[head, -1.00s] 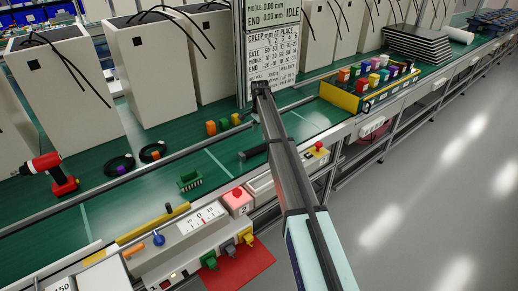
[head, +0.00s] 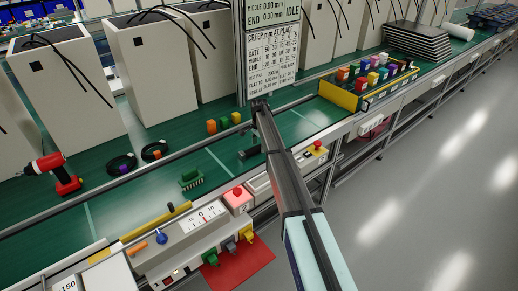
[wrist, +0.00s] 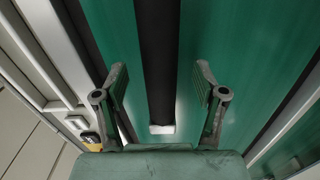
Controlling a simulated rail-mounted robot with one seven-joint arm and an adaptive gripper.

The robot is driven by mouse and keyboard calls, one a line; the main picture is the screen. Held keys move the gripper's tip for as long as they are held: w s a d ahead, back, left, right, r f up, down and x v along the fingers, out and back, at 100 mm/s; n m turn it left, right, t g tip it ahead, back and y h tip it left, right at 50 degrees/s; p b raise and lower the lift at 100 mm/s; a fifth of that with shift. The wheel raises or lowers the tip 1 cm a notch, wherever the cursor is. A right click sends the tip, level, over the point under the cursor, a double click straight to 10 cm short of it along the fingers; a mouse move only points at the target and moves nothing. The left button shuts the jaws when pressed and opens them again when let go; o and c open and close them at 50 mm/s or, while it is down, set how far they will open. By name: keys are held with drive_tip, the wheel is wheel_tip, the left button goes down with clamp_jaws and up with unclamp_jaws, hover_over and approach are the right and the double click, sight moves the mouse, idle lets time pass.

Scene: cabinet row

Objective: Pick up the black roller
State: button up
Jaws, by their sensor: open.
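The black roller (wrist: 160,55) is a long dark cylinder in the wrist view, running from the top edge down to a white end. My gripper (wrist: 160,83) is open, with one finger on each side of the roller and a visible gap to each. I cannot tell how far the roller is below the fingertips. In the head view a short dark bar (head: 249,153) shows left of my arm over the green belt; I cannot tell whether it is the roller or part of my gripper. My arm hides the area behind it.
The green belt (head: 130,207) has metal rails along its edges. A green connector block (head: 190,180) and a red drill (head: 55,175) stand left of my arm. A yellow-ended rack of coloured blocks (head: 372,85) stands at right. A control box (head: 190,240) is in front.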

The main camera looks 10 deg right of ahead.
clamp_jaws()
drive_tip(key=shift+r, duration=0.1)
